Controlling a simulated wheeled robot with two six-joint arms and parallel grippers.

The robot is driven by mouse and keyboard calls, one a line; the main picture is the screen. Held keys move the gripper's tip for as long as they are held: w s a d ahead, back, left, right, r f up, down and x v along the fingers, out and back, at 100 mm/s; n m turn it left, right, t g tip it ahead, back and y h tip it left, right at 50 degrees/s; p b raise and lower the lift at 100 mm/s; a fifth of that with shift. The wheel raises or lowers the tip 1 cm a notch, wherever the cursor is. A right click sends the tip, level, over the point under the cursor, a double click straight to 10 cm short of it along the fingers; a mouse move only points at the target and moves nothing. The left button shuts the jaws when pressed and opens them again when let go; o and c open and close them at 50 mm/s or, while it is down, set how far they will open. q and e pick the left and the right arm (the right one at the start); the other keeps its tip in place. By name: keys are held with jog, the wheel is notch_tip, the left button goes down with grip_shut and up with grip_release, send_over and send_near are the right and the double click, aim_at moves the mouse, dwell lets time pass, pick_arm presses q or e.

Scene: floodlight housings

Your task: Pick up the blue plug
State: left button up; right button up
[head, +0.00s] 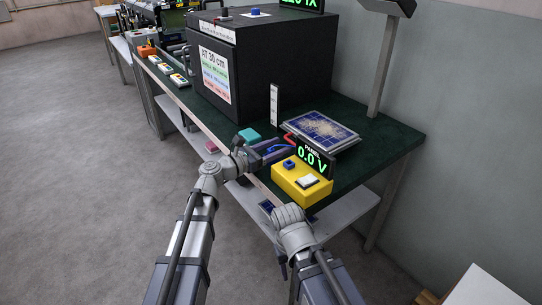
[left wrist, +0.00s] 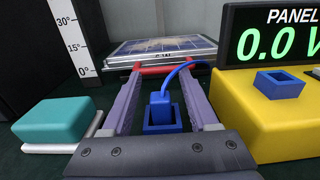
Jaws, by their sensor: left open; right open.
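The blue plug (left wrist: 160,103) stands upright in a small blue square holder (left wrist: 162,122) on the dark green bench top. A blue cable rises from its top and curves right. My left gripper (left wrist: 162,74) is open, with one purple finger on each side of the plug and visible gaps between. In the head view my left gripper (head: 268,150) reaches in over the bench's front edge, left of the yellow box, and mostly hides the plug. My right gripper (head: 286,215) is low at the bench's front edge, in front of the yellow box; its fingers are not clear.
A yellow box (head: 300,190) with a blue socket (left wrist: 279,83) and a white button is right of the plug. A display (head: 315,157) reads 0.0 V. A dusty solar panel (head: 320,132) lies behind. A teal block (left wrist: 55,120) is at left. A red bar (left wrist: 160,70) crosses behind the plug.

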pick_arm(q)
jog(key=shift+w+d, duration=0.3)
grip_shut()
dwell(0.3)
